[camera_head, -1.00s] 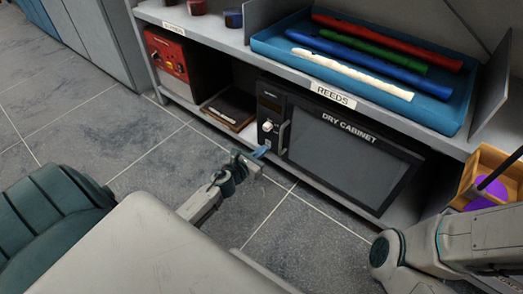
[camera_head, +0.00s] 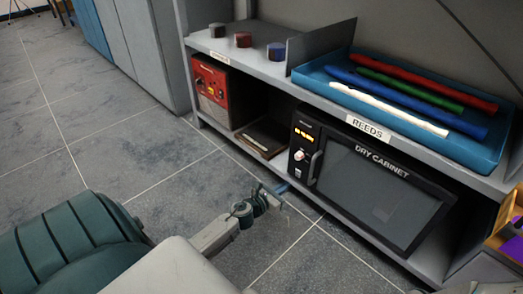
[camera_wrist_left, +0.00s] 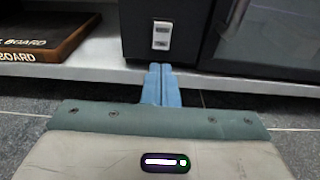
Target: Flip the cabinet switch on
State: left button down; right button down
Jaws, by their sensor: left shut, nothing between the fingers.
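The black dry cabinet (camera_head: 375,192) stands on the lower shelf, its door shut. Its left panel has a lit orange display (camera_head: 304,133), a pale knob (camera_head: 299,155) and a small white switch (camera_head: 298,171). In the left wrist view the switch (camera_wrist_left: 161,36) shows near the top centre, upright on the black panel. My left gripper (camera_head: 284,188) is shut and empty, its blue fingers pointing at the cabinet's lower left corner. In the wrist view the fingertips (camera_wrist_left: 161,67) lie just below the switch, apart from it in the picture. My right gripper is not in view.
A red instrument (camera_head: 211,83) and a dark board (camera_head: 263,138) sit left of the cabinet on the lower shelf. A blue tray (camera_head: 330,88) of coloured sticks is above. Tiled floor in front is clear.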

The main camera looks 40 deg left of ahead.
pick_arm(q)
jog(key=s+f+b, duration=0.1)
jog(key=s+b, duration=0.6)
jog(key=s, duration=0.2)
jog(key=shift+s+a+f, duration=0.15)
jog(key=shift+s+a, duration=0.2)
jog(key=shift+a, duration=0.05)
